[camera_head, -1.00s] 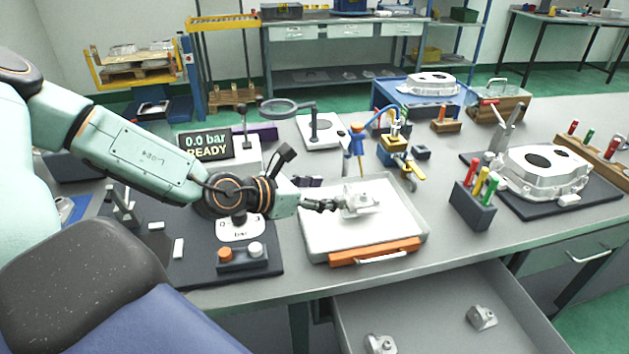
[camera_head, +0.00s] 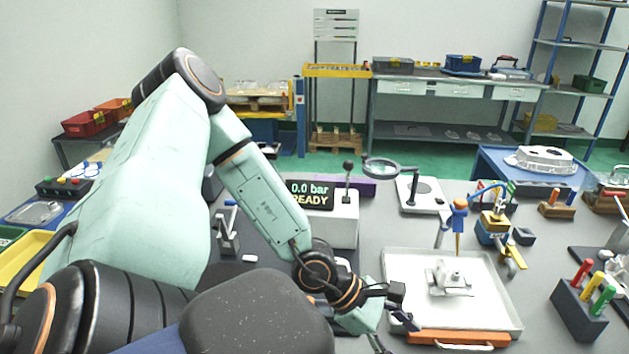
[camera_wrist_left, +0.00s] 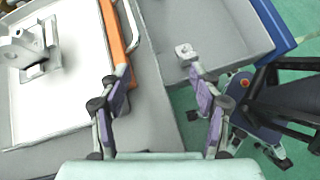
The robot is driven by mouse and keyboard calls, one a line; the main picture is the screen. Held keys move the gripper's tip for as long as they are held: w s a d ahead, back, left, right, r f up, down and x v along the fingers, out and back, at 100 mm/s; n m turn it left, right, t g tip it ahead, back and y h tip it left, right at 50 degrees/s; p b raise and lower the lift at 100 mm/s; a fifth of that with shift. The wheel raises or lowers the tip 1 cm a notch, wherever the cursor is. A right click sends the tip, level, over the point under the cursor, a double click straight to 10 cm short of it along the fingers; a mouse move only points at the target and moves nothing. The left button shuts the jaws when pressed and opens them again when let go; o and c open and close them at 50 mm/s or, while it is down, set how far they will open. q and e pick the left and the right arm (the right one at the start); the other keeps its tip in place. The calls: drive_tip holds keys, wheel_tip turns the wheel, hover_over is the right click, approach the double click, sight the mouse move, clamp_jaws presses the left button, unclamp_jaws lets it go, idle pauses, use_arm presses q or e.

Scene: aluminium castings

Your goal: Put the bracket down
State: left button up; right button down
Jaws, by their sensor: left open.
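The bracket, a grey metal casting (camera_head: 449,280), sits on the white tray (camera_head: 400,262) on the bench, with no gripper touching it. In the left wrist view the bracket (camera_wrist_left: 28,50) stands at the upper left on the tray (camera_wrist_left: 85,60). My left gripper (camera_head: 391,332) is at the tray's front left corner, apart from the bracket. In the wrist view the left gripper (camera_wrist_left: 155,82) has its fingers spread, with nothing between them. My right gripper is in no view.
An orange bar with a handle (camera_head: 457,338) runs along the tray's front edge. A blue-orange tool (camera_head: 458,222) stands behind the bracket. An open drawer (camera_wrist_left: 225,35) holds a small casting (camera_wrist_left: 186,51). A tool block (camera_head: 578,308) stands right of the tray.

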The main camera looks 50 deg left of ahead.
use_arm(q)
drive_tip(key=s+a+f+m+g+y, duration=0.2)
drive_tip(key=s+f+m+g+y, duration=0.25)
drive_tip(key=s+m, duration=0.4)
drive_tip(key=s+a+f+m+g+y, duration=0.2)
drive_tip(key=s+f+m+g+y, duration=0.15)
drive_tip(key=s+f+m, duration=0.5)
drive_tip(key=s+d+m, duration=0.1)
drive_tip(key=m, duration=0.1)
drive_tip(key=s+d+m+t, duration=0.1)
drive_tip(key=d+m, duration=0.1)
drive_tip(key=s+d+m+t, duration=0.1)
drive_tip(key=m, duration=0.1)
drive_tip(key=shift+s+d+r, duration=0.1)
drive_tip(key=shift+d, duration=0.25)
